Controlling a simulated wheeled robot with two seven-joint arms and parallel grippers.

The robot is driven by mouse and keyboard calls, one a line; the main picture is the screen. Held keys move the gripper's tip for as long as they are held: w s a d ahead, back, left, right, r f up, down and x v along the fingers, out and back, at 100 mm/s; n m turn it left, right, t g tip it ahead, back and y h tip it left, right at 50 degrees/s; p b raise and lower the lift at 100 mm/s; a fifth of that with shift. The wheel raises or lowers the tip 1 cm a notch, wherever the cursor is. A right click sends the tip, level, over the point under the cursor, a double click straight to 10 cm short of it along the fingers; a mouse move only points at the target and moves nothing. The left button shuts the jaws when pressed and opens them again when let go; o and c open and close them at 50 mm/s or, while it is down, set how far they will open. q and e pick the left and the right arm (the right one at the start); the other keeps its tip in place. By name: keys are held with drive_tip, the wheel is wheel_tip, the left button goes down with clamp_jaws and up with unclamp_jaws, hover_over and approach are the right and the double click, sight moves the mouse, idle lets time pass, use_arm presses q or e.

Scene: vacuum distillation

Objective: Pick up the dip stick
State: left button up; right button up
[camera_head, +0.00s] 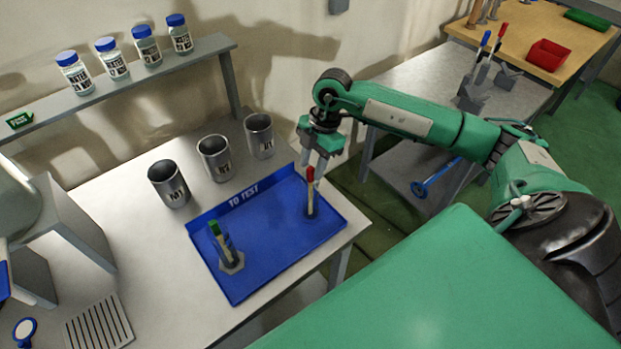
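A stick with a red top (310,178) stands upright near the right end of a blue tray marked "TO TEST" (270,262). A second stick with a green top (219,236) stands slightly tilted in a small holder at the tray's left side. Which one is the dip stick I cannot tell. My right gripper (315,166) points down just above the red-topped stick, with its fingers apart. The stick's top is close to the fingertips; whether it touches them is not clear. My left gripper is not in view.
Several metal cups, one of them here (214,158), stand behind the tray. Labelled jars with blue lids (112,59) line a raised shelf (180,62). More sticks (487,58) stand on a grey table at the right. A red bin (547,55) sits on a wooden table.

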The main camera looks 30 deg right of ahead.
drive_tip(key=shift+a+f, duration=0.1)
drive_tip(key=shift+f, duration=0.25)
drive_tip(key=shift+c, duration=0.5)
clamp_jaws()
drive_tip(key=shift+r, duration=0.1)
drive_tip(key=shift+r+b, duration=0.35)
drive_tip(key=shift+r, duration=0.2)
wheel_tip(320, 180, up, 19)
drive_tip(key=b, duration=0.4)
